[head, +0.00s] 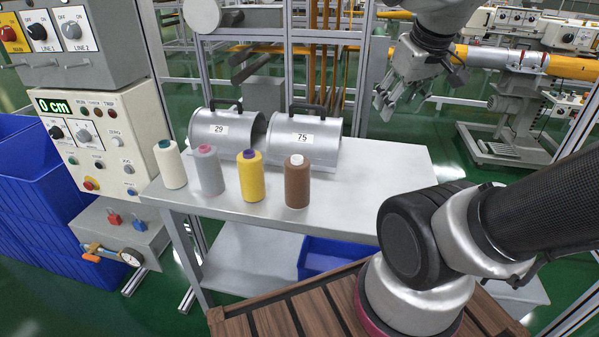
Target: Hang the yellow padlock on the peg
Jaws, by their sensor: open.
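My gripper (387,108) is open and empty, held in the air above and beyond the right part of the grey table. I cannot make out a yellow padlock for certain. A red padlock-like piece (113,218) and a blue one (138,225) sit on the grey box at the lower left, far from my gripper. A small yellow-orange part (92,249) shows on the front of that box; it is too small to identify. I cannot make out a peg.
The grey table (400,165) holds white, grey, yellow and brown thread cones and two metal half-cylinder covers (303,140) marked 29 and 75. Its right part is clear. Control boxes (107,140) and a blue bin (35,190) stand at left. Metal posts rise behind the table.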

